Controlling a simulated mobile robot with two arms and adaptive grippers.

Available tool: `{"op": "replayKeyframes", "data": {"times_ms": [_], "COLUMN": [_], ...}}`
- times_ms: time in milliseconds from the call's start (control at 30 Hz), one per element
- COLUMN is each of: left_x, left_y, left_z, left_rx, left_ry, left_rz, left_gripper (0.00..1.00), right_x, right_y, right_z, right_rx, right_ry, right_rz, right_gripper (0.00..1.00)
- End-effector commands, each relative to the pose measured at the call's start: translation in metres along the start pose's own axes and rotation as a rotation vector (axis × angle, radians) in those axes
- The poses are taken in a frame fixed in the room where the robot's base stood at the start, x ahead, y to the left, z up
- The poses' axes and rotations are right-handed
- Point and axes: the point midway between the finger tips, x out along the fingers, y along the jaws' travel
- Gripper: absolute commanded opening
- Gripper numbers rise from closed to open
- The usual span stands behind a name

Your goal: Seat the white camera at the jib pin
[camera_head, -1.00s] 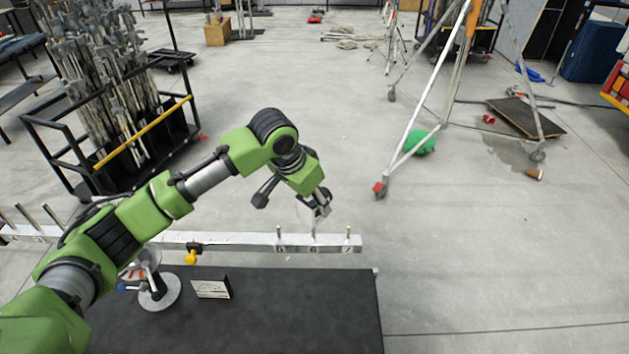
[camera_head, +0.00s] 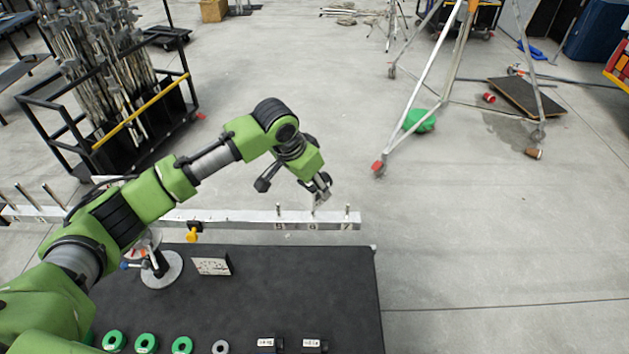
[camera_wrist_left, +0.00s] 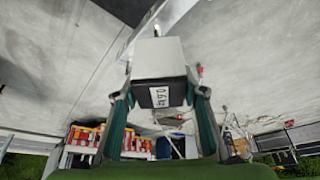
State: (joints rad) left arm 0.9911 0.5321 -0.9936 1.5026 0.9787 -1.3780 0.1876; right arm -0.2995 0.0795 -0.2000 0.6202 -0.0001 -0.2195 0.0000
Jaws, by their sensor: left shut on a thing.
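My left gripper (camera_head: 320,188) is shut on the white camera, a pale box with a dark labelled face. The camera shows clearly in the left wrist view (camera_wrist_left: 158,52), between the two green-padded fingers. In the head view it is too small and too hidden by the gripper to make out well. The jib is a pale metal beam (camera_head: 255,222) with upright pins and number labels. The gripper is just above its right end, over the pin (camera_head: 313,209) near label 6. I cannot tell whether the camera touches that pin. My right gripper is not in view.
A dark table (camera_head: 300,290) lies in front of the beam, with a small sign (camera_head: 212,266), green rings (camera_head: 146,342) and black labelled blocks (camera_head: 313,345). A round-based stand (camera_head: 160,270) is at left. A pole cart (camera_head: 110,100) stands behind.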

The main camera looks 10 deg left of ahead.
Motion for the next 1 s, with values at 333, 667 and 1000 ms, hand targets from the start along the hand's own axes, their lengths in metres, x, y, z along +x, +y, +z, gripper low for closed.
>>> {"op": "replayKeyframes", "data": {"times_ms": [333, 667, 1000], "left_x": [0.014, 0.024, 0.039], "left_y": [0.0, 0.0, 0.0], "left_z": [0.005, 0.009, 0.015], "left_rx": [0.0, 0.0, 0.0], "left_ry": [0.005, 0.004, 0.004], "left_rz": [0.0, 0.0, 0.001], "left_gripper": [0.22, 0.22, 0.22], "right_x": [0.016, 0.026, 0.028], "right_y": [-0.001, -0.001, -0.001], "right_z": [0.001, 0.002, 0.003], "right_rx": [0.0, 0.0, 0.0], "right_ry": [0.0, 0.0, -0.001], "right_rz": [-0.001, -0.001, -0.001], "right_gripper": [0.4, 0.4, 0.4]}}
